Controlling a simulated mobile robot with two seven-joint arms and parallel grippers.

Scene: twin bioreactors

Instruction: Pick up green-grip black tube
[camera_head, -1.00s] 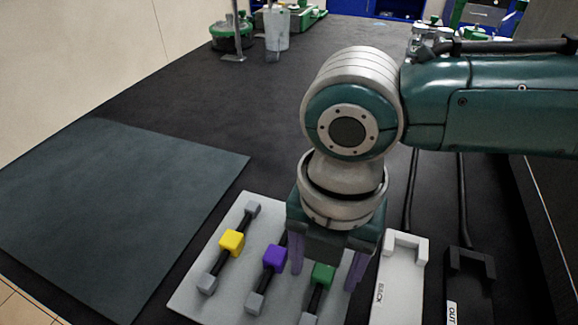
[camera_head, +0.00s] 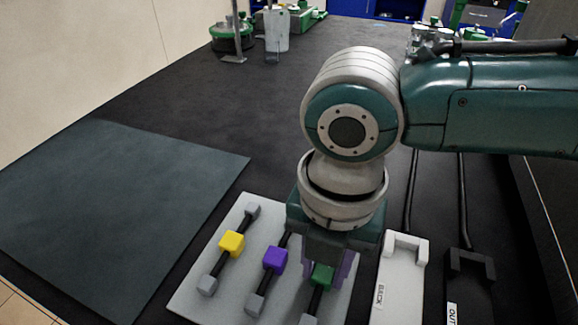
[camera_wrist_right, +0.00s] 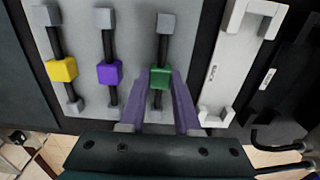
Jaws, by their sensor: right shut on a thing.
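The black tube with the green grip (camera_head: 321,276) lies on the light grey board at the front, with a grey block at its near end. In the right wrist view its green grip (camera_wrist_right: 160,78) sits between the fingertips. My right gripper (camera_head: 326,272) is shut on the green grip from above, and its purple fingers show on both sides of it. The tube is still at the board. Its far part is hidden behind my gripper in the head view. My left gripper is not in view.
A yellow-grip tube (camera_head: 231,243) and a purple-grip tube (camera_head: 275,260) lie beside it on the grey board (camera_head: 236,220). A white holder (camera_head: 398,290) and a black holder (camera_head: 470,285) stand close on the right. A dark mat (camera_head: 110,200) lies at left, clear.

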